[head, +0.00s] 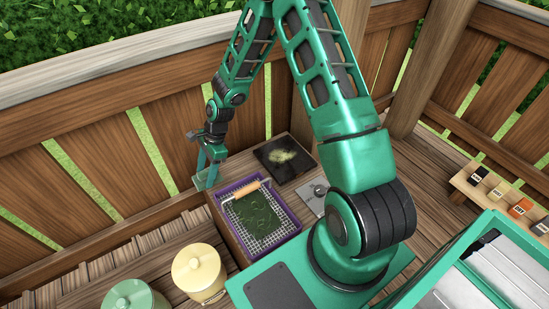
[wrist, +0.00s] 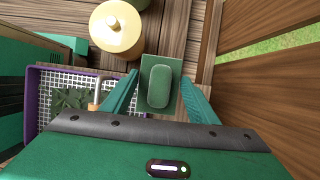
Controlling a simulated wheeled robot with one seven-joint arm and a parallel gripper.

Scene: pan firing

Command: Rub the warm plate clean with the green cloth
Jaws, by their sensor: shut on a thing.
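My gripper (head: 210,162) is at the far left corner of the wooden bench, left of the warm plate. The warm plate (head: 271,165) is a dark square with a pale yellow-green smear across its middle. In the wrist view my gripper (wrist: 159,78) is shut on the green cloth (wrist: 158,104), a folded pad with a raised, rounded middle. The cloth is apart from the plate. The plate does not show in the wrist view.
A purple-rimmed tray (head: 226,225) with white mesh, green leaves and a wooden-handled tool (head: 246,189) stands in front of the plate. A small grey panel (head: 312,197) lies right of it. Cream (head: 199,270) and green (head: 130,297) lidded pots stand front left. A wooden fence is behind.

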